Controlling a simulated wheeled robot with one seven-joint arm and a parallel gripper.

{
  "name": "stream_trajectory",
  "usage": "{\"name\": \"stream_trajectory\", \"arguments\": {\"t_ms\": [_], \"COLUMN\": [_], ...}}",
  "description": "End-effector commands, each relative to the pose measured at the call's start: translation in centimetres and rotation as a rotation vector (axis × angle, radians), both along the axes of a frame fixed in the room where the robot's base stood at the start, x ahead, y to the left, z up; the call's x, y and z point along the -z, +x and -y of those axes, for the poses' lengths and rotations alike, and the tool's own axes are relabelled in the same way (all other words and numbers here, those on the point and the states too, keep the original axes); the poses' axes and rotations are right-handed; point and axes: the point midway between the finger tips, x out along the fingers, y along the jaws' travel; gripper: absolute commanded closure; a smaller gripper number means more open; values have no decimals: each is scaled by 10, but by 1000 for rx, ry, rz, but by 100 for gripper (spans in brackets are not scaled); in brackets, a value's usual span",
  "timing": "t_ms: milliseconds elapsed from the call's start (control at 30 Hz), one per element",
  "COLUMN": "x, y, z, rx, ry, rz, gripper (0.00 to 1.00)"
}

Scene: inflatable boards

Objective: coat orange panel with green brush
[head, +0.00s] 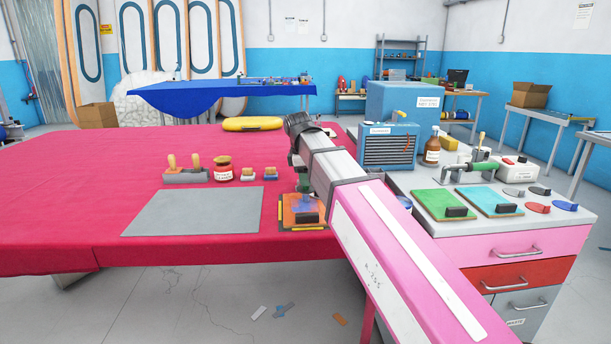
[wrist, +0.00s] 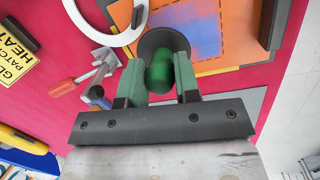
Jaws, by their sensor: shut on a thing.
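The orange panel (head: 288,212) lies near the front edge of the red table, with a dark block on it and a blue patch on its face. In the wrist view the orange panel (wrist: 248,62) fills the upper right, and its blue patch (wrist: 205,30) shows clearly. My gripper (wrist: 162,78) is shut on the green brush (wrist: 158,73), whose rounded green handle shows between the fingers. A dark round part lies beyond the handle, beside the panel's blue patch; I cannot tell whether the brush touches the panel. In the head view my gripper (head: 303,186) is above the panel, mostly hidden by my arm.
A grey mat (head: 192,212) lies left of the panel. A green panel (head: 440,202) and a teal panel (head: 490,200) lie on the cabinet at right. The table's left is clear.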

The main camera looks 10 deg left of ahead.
Motion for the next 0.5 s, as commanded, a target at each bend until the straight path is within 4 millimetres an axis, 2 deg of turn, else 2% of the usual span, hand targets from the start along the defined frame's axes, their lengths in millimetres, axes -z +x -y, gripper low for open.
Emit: {"name": "stream_trajectory", "arguments": {"t_ms": [500], "x": [0], "y": [-27], "z": [7], "rx": [1], "ry": [0], "rz": [0], "gripper": [100]}}
